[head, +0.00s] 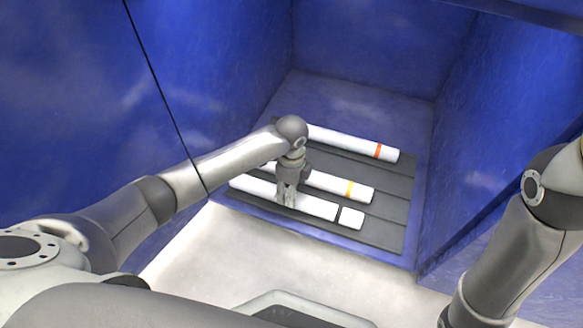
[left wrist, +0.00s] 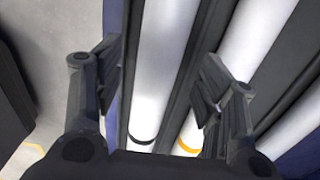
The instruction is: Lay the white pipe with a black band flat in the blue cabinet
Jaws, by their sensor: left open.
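The white pipe with a black band (head: 318,208) lies flat in the front groove of a dark grooved rack on the floor of the blue cabinet (head: 355,42). My left gripper (head: 287,201) points down over this pipe, left of the band. In the left wrist view the same pipe (left wrist: 163,65) runs between the two spread fingers of the left gripper (left wrist: 160,68), with the black band near the bottom. The left gripper is open, and gaps show between its fingers and the pipe. My right arm shows at the right, but its gripper is out of view.
A white pipe with a yellow band (head: 330,182) lies just behind, and a white pipe with an orange band (head: 345,143) lies farther back on the dark rack (head: 385,232). Blue cabinet walls stand left, right and behind.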

